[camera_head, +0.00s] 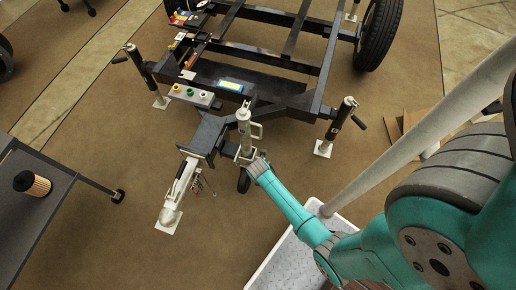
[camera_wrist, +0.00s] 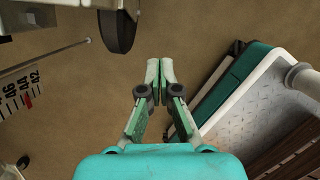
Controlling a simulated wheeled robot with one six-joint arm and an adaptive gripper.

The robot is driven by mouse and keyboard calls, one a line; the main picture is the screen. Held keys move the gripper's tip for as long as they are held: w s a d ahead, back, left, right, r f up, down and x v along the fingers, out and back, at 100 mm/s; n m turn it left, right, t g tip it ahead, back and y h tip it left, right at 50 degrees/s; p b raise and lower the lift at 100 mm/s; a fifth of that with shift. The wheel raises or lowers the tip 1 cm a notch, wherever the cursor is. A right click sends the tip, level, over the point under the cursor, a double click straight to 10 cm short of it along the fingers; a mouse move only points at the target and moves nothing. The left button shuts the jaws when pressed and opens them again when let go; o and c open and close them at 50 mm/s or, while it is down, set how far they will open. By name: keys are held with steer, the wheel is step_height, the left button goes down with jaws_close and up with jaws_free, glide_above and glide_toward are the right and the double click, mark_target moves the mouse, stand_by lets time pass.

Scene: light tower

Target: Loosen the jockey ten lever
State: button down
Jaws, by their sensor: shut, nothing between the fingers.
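The jockey wheel post (camera_head: 243,126) is a pale upright tube by the trailer's drawbar, with a pale handle-like part (camera_head: 257,132) on its right side. I cannot tell surely which small part is the ten lever. The dark jockey wheel (camera_head: 244,182) is below; a dark wheel also shows at the top of the wrist view (camera_wrist: 118,32). My gripper (camera_wrist: 159,78) is shut and empty, its fingertips together over bare floor, apart from that wheel. In the head view my arm ends just right of the post's lower part; the fingers cannot be made out there.
The pale coupling (camera_head: 172,205) is left of the post. Corner stands (camera_head: 337,128) flank the black frame. A dark table (camera_head: 42,215) is at left. A numbered scale (camera_wrist: 22,95) shows at left in the wrist view. Brown floor lies between.

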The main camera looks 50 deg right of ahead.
steer(key=w+d+f, duration=0.3)
steer(key=d+f, duration=0.2)
steer(key=f, duration=0.4)
steer(key=shift+d, duration=0.2)
